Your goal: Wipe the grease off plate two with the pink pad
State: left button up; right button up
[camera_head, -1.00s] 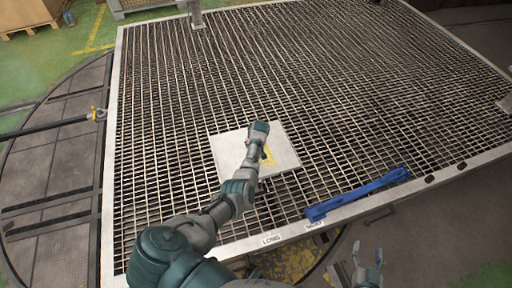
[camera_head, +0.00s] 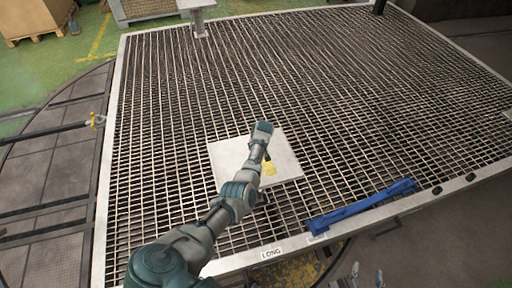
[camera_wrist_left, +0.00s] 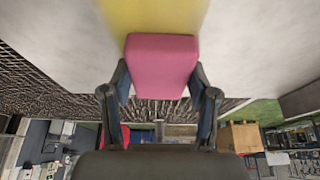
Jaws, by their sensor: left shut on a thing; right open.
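A pale square plate (camera_head: 229,158) lies on the grating, with a yellow grease patch (camera_head: 269,168) right of its middle. My left gripper (camera_head: 266,154) is over the plate, beside the yellow patch. In the left wrist view my left gripper (camera_wrist_left: 160,80) is shut on the pink pad (camera_wrist_left: 161,58). The pale plate surface (camera_wrist_left: 255,45) and a yellow band (camera_wrist_left: 155,15) show past the pad there. The pad is hidden in the head view, and I cannot tell whether it touches the plate. My right gripper (camera_head: 367,276) is open and empty at the bottom edge.
The wide metal grating (camera_head: 330,90) has a pale frame, with a label reading LONG (camera_head: 271,253) on its near edge. A blue bar (camera_head: 360,205) lies along that edge, right of the plate. A grey post (camera_head: 198,20) stands at the far left. The grating around the plate is clear.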

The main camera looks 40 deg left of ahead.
aim_at(266, 171)
pick_arm(q)
jog(key=shift+s+d+r+p, duration=0.2)
jog(key=shift+s+d+p, duration=0.6)
jog(key=shift+p, duration=0.7)
jog(key=shift+s+d+f+p, duration=0.1)
jog(key=shift+s+d+p, duration=0.25)
jog(key=shift+d+p, duration=0.35)
jog(key=s+d+p, duration=0.1)
jog(key=p, duration=0.2)
jog(key=shift+s+d, duration=0.25)
jog(key=shift+d, duration=0.15)
jog(key=shift+s+d+f+p, duration=0.15)
jog(key=shift+s+d+p, duration=0.2)
jog(key=s+d+p, duration=0.1)
jog(key=d+p, duration=0.1)
jog(key=shift+s+d+p, duration=0.1)
jog(key=shift+s+p, duration=0.3)
jog(key=shift+s+d+f+p, duration=0.1)
jog(key=shift+s+d+p, duration=0.2)
jog(key=shift+d+p, duration=0.1)
jog(key=shift+s+d+p, duration=0.75)
jog(key=shift+d+p, duration=0.15)
jog(key=shift+p, duration=0.2)
jog(key=shift+s+d+p, duration=0.3)
jog(key=shift+d, duration=0.05)
